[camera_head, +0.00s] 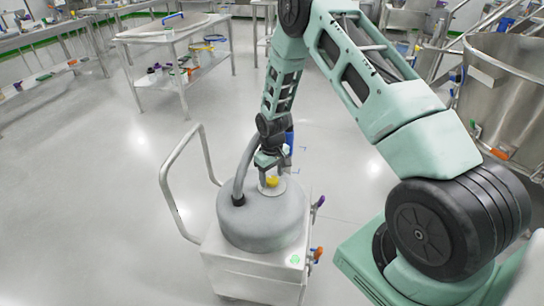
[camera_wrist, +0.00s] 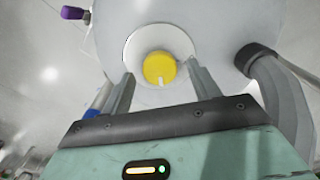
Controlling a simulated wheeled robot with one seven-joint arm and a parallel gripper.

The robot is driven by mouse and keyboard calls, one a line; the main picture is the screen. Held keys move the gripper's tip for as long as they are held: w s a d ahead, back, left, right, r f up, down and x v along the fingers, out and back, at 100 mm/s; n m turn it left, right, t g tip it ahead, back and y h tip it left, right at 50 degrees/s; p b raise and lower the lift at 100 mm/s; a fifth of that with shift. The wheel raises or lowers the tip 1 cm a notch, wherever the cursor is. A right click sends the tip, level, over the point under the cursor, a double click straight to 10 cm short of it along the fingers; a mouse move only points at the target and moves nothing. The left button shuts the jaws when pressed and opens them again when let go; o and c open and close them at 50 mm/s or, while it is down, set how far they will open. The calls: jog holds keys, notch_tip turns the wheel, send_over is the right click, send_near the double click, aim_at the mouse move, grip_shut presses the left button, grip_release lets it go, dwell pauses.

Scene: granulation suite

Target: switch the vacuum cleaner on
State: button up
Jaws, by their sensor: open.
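The vacuum cleaner (camera_head: 262,222) is a grey drum on a white wheeled cart with a tall rail handle (camera_head: 172,180) on its left. A yellow knob (camera_wrist: 160,68) with a pale pointer mark sits on a round white plate (camera_wrist: 137,42) on the drum's top. The knob also shows in the head view (camera_head: 271,181). My gripper (camera_wrist: 157,80) is open, its two fingers on either side of the knob in the wrist view. The head view shows it right above the knob. I cannot tell whether the fingers touch it.
A grey hose (camera_head: 243,165) rises from the drum beside my gripper. Purple (camera_head: 319,202) and orange (camera_head: 317,253) handles stick out at the cart's right. A steel table (camera_head: 165,32) stands behind, and a large steel vessel (camera_head: 500,90) at the right. Floor at left is clear.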

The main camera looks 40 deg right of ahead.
aim_at(272, 179)
notch_tip(272, 179, up, 16)
jog(key=shift+r, duration=0.25)
dwell(0.6)
jog(key=s+a+r+n+p, duration=0.1)
jog(key=s+a+r, duration=0.35)
jog(key=a, duration=0.45)
jog(key=s+a+r+n+p, duration=0.1)
jog(key=s+a+r+n, duration=0.1)
jog(key=s+a+r, duration=0.45)
jog(key=s+a+r+n, duration=0.1)
jog(key=s+a, duration=0.2)
jog(key=s, duration=0.3)
jog(key=s+a+r+n+p, duration=0.1)
jog(key=s+a+r, duration=0.1)
jog(key=s+a, duration=0.2)
jog(key=s+a+r+n+p, duration=0.1)
jog(key=s+a+r, duration=0.1)
jog(key=s, duration=0.7)
jog(key=shift+s+a+r+y, duration=0.25)
jog(key=shift+s+a+y, duration=0.1)
jog(key=shift+a, duration=0.55)
